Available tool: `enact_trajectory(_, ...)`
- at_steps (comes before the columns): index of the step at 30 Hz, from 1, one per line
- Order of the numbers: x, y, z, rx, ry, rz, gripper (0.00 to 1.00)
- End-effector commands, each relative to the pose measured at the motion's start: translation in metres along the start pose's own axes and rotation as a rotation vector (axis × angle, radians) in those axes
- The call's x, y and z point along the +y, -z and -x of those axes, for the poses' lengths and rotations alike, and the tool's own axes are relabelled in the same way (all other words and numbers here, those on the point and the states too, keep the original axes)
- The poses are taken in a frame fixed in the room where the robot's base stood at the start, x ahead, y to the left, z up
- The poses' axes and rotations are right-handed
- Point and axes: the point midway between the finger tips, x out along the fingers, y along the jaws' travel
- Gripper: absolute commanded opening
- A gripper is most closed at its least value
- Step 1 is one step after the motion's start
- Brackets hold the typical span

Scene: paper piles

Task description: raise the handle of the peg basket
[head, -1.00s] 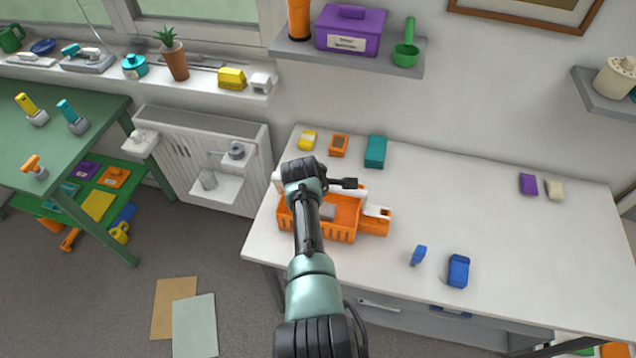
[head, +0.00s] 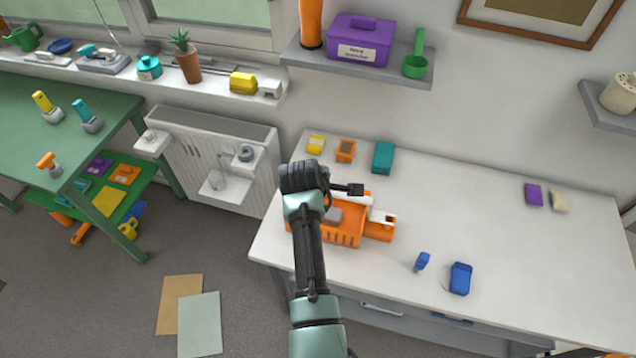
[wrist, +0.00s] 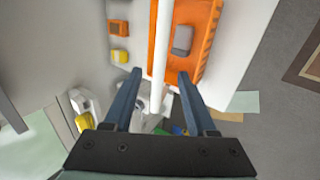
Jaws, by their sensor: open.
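The orange peg basket (head: 345,235) sits on the white table, partly hidden by my arm in the head view. It also shows in the wrist view (wrist: 207,50), with a grey block (wrist: 183,40) inside. Its white handle (wrist: 159,50) is a bar along the basket's side in the wrist view; only a bit (head: 366,197) shows past my arm in the head view. My gripper (wrist: 160,73) is open, with the bar running between its two fingers. I see a gap on each side of the bar.
A teal box (head: 383,157), an orange box (head: 345,151) and a yellow block (head: 315,145) lie behind the basket. Two blue items (head: 460,278) lie to the front right. The table's middle right is clear. A shelf (head: 365,68) hangs above.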

Motion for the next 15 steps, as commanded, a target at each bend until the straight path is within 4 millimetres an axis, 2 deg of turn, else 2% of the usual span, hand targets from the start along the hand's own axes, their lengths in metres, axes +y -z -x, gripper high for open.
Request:
enact_trajectory(7,0.001,0.0,0.031,0.001,-0.004,0.0,0.57)
enact_trajectory(15,0.001,0.0,0.047,0.0,-0.002,0.0,0.57)
